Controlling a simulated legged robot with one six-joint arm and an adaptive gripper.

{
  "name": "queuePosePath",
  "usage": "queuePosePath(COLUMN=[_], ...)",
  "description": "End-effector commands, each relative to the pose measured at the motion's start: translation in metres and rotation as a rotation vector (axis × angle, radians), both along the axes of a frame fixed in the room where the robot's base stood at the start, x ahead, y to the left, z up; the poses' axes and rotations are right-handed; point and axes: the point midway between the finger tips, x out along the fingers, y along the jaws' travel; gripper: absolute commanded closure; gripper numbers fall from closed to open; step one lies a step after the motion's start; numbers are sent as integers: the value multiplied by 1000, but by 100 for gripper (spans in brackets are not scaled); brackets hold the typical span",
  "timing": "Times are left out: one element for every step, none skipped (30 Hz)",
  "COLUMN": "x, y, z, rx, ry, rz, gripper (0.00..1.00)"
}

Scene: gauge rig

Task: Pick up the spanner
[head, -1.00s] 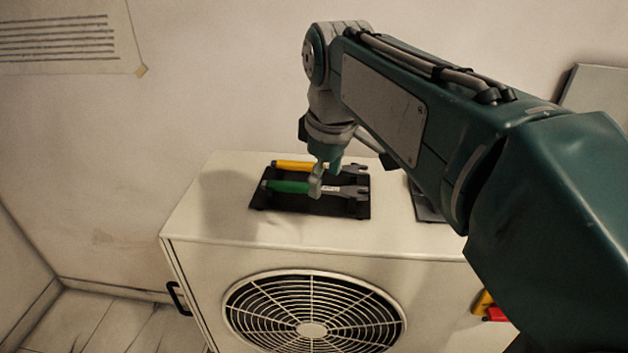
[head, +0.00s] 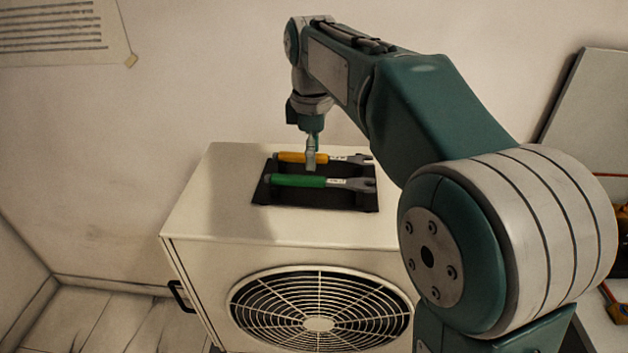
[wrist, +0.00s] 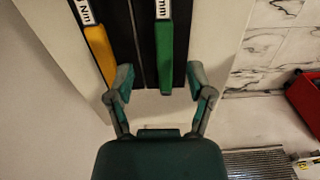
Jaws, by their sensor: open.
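Two wrench-shaped tools lie side by side on a black holder (head: 262,192). The nearer has a green handle (head: 298,181) and a grey open-ended head; in the wrist view its green handle (wrist: 167,60) bears a label ending in "mm". The farther has a yellow-orange handle (head: 290,157); its label in the wrist view (wrist: 100,50) reads "Nm". My gripper (head: 311,160) is open and empty, overlapping the yellow tool in the head view. In the wrist view the green handle's end shows between my spread fingers (wrist: 160,85), nearer the right one. The height gap is unclear.
The holder sits on a pale cabinet (head: 205,215) with a fan grille (head: 318,325) in front. A wall stands behind. Bare cabinet top lies left of the holder. A red box (wrist: 305,98) shows at the wrist view's right edge.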

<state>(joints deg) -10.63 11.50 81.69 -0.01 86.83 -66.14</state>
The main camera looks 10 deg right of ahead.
Motion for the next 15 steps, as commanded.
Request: queuePosePath(x=[-1,-1,-2,-2,-3,-3,-3,-3,-3,-3,-3,-3,-3,-3,-3], y=[1,1,1,2,2,3,3,3,3,2,2,2,2,2,1], z=[-5,-9,-15,-20,-25,-31,-36,-40,-44,-47,-49,-50,-51,-51,-51], rx=[-1,-1,0,0,-1,0,-1,0,-1,-1,0,1,1,1,1], ry=[2,2,3,3,4,3,4,3,2,2,1,0,0,-1,-1], rz=[1,1,1,1,1,1,1,0,0,0,0,0,-1,-1,-1], gripper=[31,31,31,31,31,31,31,31,31,31,31,31,31,31,31])
